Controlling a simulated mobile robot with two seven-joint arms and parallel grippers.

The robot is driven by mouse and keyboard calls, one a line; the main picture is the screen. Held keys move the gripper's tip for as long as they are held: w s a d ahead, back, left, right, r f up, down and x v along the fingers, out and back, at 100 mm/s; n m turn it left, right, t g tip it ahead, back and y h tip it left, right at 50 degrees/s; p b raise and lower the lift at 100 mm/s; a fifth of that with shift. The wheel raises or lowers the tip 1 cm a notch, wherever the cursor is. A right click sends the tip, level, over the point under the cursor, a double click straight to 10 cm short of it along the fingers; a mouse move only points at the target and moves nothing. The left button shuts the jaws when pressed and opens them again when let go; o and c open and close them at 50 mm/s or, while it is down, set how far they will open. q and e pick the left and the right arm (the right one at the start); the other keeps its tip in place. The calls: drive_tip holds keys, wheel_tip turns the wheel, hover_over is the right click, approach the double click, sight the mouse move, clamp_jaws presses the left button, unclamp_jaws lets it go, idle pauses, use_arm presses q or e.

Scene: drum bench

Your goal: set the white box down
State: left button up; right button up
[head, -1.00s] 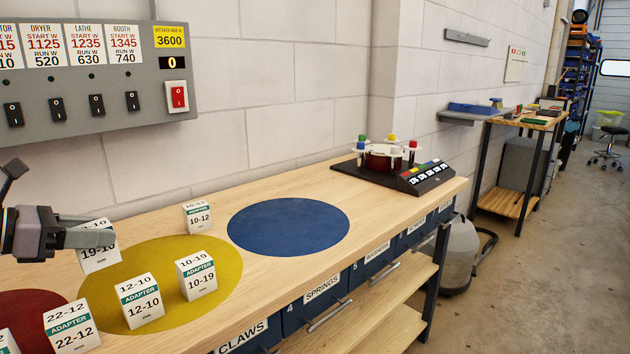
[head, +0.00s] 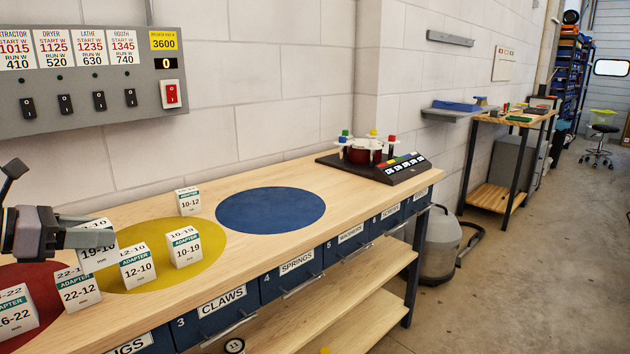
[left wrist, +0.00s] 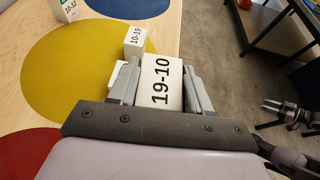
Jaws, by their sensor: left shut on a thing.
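My left gripper (head: 62,238) is shut on the white box labelled 19-10 (head: 97,256). In the left wrist view, the held box (left wrist: 160,84) sits between the two fingers, its 19-10 face showing. In the head view it overlaps the left part of the yellow disc (head: 205,262) and partly hides the 12-10 box (head: 138,270) and the 22-12 box (head: 78,291). The height of its base above the bench is hard to judge. My right gripper (left wrist: 275,114) shows small at the right of the left wrist view, its fingers apart and empty.
White boxes 10-19 (head: 184,250), 10-12 (head: 189,202) and 16-22 (head: 15,315) stand on the wooden bench (head: 345,197). The blue disc (head: 270,210) is bare. A red disc (head: 50,322) lies at left. A black stand (head: 375,166) is at the far end.

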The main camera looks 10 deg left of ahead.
use_arm(q)
drive_tip(key=s+d+f+m+g+h+p, duration=0.1)
drive_tip(key=s+d+p, duration=0.3)
drive_tip(key=d, duration=0.6)
drive_tip(key=s+d+f+m+g+h+p, duration=0.2)
drive_tip(key=s+d+f+p, duration=0.2)
drive_tip(key=d, duration=0.7)
drive_tip(key=shift+s+d+m+p, duration=0.2)
drive_tip(key=shift+s+m+p, duration=0.2)
drive_tip(key=shift+p, duration=0.25)
